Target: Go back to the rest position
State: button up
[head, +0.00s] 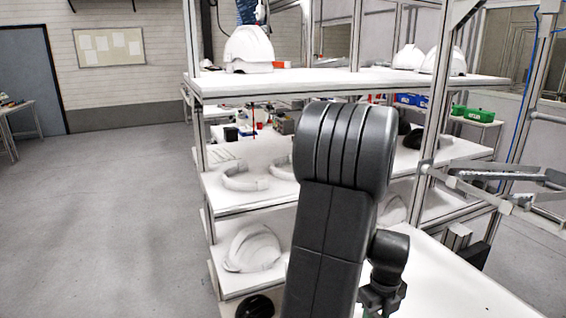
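My arm rises in the middle of the head view, with its dark grey elbow in front of the shelf rack. Beside its lower part, at the bottom edge, the wrist and the upper part of my gripper (381,297) show. The fingertips are not visible, so I cannot tell whether it is open, shut or holding something. A white helmet shell (249,48) stands on the top shelf, and another shell (252,249) lies on the lower shelf left of my arm.
The shelf rack (225,88) stands close behind my arm. More white shells (408,58) are at the top right. A white worktop (450,285) is at the lower right, with a metal bracket (500,180) above it. The floor (100,220) on the left is clear.

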notch_tip(320, 180, down, 3)
jog(key=shift+f, duration=0.1)
jog(key=shift+r, duration=1.3)
